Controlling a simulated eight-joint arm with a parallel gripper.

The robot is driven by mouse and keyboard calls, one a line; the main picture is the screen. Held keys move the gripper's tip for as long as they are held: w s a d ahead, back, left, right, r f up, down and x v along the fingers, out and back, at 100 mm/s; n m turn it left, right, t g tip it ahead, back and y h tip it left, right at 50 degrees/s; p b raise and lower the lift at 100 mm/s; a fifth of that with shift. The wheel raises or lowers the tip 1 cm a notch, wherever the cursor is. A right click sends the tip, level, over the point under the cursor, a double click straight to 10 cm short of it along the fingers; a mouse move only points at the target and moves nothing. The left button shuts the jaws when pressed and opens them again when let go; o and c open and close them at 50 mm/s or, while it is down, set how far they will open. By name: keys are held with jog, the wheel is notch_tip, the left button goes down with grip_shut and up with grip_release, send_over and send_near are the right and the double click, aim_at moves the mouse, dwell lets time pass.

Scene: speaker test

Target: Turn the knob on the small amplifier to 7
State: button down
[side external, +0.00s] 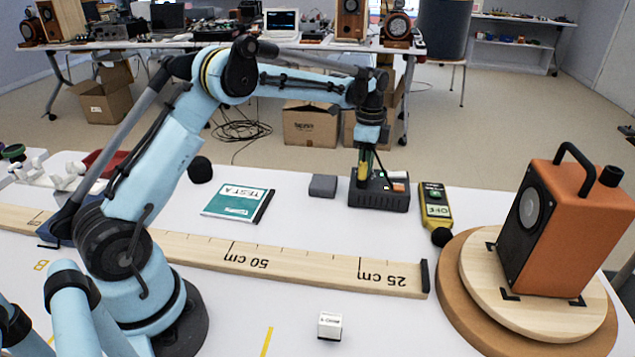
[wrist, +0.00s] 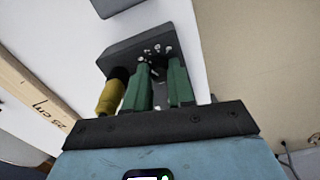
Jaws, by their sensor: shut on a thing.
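The small amplifier (side external: 382,200) is a dark box on the white table, right of the middle in the side view. Its dark panel (wrist: 120,54) also shows in the wrist view, with several small bright marks around the knob. My gripper (side external: 364,172) reaches down onto the amplifier's top. In the wrist view its two green fingers (wrist: 159,66) are closed around the dark knob (wrist: 158,72), which they mostly hide. I cannot read the knob's setting. A yellow and black plug-like piece (wrist: 110,92) stands just left of the fingers.
A yellow meter (side external: 435,206) lies right of the amplifier, a grey block (side external: 323,186) left of it. A long wooden ruler (side external: 300,268) lies in front. An orange speaker (side external: 572,235) stands on a round wooden turntable (side external: 465,310) at right.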

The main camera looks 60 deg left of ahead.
jog(key=m, duration=0.3)
jog(key=shift+m, duration=0.3)
dwell(0.3)
jog(key=c, duration=1)
grip_release()
jog(key=shift+o, duration=0.2)
notch_tip(320, 180, up, 12)
jog(key=shift+r, duration=0.1)
